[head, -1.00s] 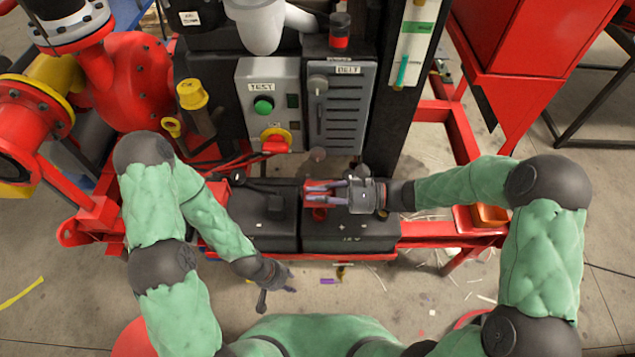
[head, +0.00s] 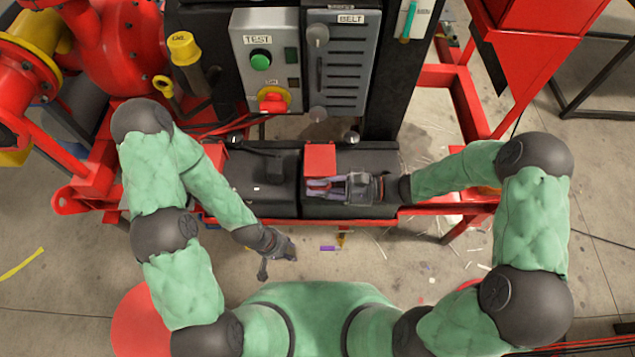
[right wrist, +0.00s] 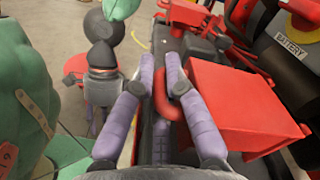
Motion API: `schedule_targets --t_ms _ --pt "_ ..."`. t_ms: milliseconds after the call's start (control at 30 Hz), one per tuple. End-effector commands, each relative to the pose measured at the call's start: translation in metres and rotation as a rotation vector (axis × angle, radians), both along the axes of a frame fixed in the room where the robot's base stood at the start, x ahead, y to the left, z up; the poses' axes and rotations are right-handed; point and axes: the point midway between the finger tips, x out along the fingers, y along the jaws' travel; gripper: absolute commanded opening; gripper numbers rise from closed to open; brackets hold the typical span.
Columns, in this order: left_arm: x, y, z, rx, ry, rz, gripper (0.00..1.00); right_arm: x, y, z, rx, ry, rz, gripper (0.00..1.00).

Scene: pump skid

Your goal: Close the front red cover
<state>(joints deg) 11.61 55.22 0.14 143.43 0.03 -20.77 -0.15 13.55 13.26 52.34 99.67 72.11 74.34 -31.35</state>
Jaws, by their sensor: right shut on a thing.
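A red cover (head: 320,158) is on the right-hand black battery (head: 375,165); its exact tilt is hard to judge from above. In the right wrist view it is a broad red panel (right wrist: 225,100) with a red loop handle (right wrist: 163,100). My right gripper (head: 322,187) is at the cover's near edge, and its lavender fingers (right wrist: 164,68) are closed around the loop. Another red cover (head: 215,156) is at the left-hand battery (head: 265,180). My left gripper (head: 284,250) hangs in front of the batteries, apart from them; its jaw opening is unclear.
A control panel (head: 267,90) with a green button and a red-yellow switch (head: 273,98) stands behind the batteries, beside a grey BELT panel (head: 345,75). A red frame rail (head: 440,208) runs along the front. The floor (head: 400,265) in front is mostly clear.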

Motion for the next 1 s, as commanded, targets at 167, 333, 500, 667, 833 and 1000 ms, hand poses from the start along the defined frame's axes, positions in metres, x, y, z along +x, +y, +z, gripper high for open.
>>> schedule_targets --t_ms 167,333,500,667,833,1000 --pt "0.0000 0.0001 -0.0016 0.000 0.000 0.000 0.40 0.0019 -0.0006 -0.0070 -0.003 0.003 -0.004 0.00" --pt "0.0000 0.0001 -0.0019 0.000 0.000 0.000 0.40 0.0020 -0.0005 -0.0094 -0.004 0.004 -0.006 0.00" --pt "0.0000 0.0000 -0.0020 0.000 0.000 0.000 0.40 0.0019 -0.0005 -0.0103 -0.006 0.005 -0.006 0.00" --pt "0.0000 0.0000 -0.0021 0.000 0.000 0.000 0.40 0.0016 -0.0005 -0.0106 -0.006 0.006 -0.006 0.00" --pt "0.0000 0.0000 -0.0021 0.000 0.000 0.000 0.40 0.0018 -0.0005 -0.0104 -0.006 0.005 -0.006 0.34" --pt "0.0000 0.0000 -0.0020 0.000 0.000 0.000 0.40 0.0019 -0.0004 -0.0093 -0.003 0.004 -0.005 0.34"
